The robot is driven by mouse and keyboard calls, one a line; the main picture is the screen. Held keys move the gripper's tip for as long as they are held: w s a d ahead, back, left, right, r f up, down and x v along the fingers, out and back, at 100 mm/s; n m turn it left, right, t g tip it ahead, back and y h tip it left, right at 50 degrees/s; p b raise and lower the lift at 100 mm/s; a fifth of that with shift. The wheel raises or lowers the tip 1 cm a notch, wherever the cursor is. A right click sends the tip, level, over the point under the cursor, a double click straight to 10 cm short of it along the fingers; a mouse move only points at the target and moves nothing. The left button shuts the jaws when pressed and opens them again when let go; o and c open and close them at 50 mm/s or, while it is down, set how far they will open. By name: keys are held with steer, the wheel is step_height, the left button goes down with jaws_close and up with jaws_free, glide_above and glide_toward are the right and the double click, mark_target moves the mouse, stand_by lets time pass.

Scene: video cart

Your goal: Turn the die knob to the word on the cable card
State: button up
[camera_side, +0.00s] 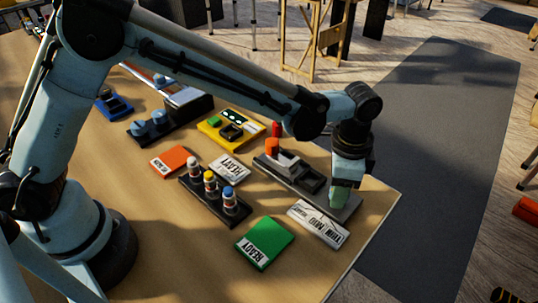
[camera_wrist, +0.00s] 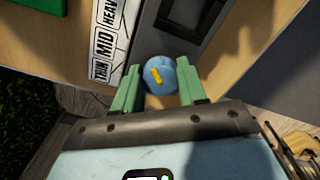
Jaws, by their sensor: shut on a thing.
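The die knob (camera_wrist: 161,80) is round and blue with a yellow mark, seen in the wrist view at the end of a grey plate. The mark slants from upper left to lower right. My gripper (camera_wrist: 159,70) has its green fingers on both sides of the knob, shut on it. In the side view my gripper (camera_side: 339,193) points down at the plate's near end and hides the knob. A white label strip (camera_wrist: 103,42) beside the knob reads THIN, MID, HEAVY; it also shows in the side view (camera_side: 318,223). A white card (camera_side: 230,167) appears to read HEAVY.
The grey tool (camera_side: 285,182) carries an orange block (camera_side: 272,147). A rack with several coloured-top pieces (camera_side: 209,186), a green READY card (camera_side: 264,243), an orange card (camera_side: 174,161) and a yellow device (camera_side: 230,129) lie left. The table edge is close on the right.

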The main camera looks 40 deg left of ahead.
steer(key=shift+m, duration=0.5)
steer(key=o, duration=1.1)
steer(key=shift+c, duration=0.2)
steer(key=shift+r, duration=0.15)
step_height(320, 180, up, 12)
